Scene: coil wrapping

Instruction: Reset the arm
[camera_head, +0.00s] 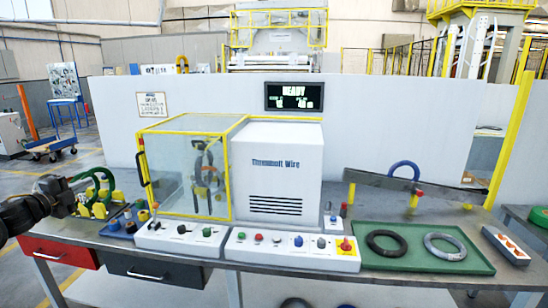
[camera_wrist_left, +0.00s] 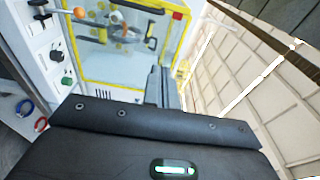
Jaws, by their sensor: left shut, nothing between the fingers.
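My left gripper (camera_head: 80,179) is at the left end of the table in the head view, close to a green ring on a yellow stand (camera_head: 97,200). It is shut and empty; its dark fingers also show in the left wrist view (camera_wrist_left: 161,86), in front of the yellow-framed machine enclosure (camera_wrist_left: 118,70). I cannot tell whether it touches the stand. My right gripper is in neither view. The wrapping machine (camera_head: 277,165) stands mid-table, its clear guard (camera_head: 180,165) closed or nearly so. A black coil (camera_head: 386,243) and a grey coil (camera_head: 445,246) lie in a green tray (camera_head: 428,267).
Control boxes with knobs and buttons (camera_head: 292,252) line the table's front edge. A blue ring (camera_head: 404,168) stands behind the tray. A small box with orange switches (camera_head: 506,244) is at the right. A white wall (camera_head: 410,110) with a READY display (camera_head: 294,96) rises behind.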

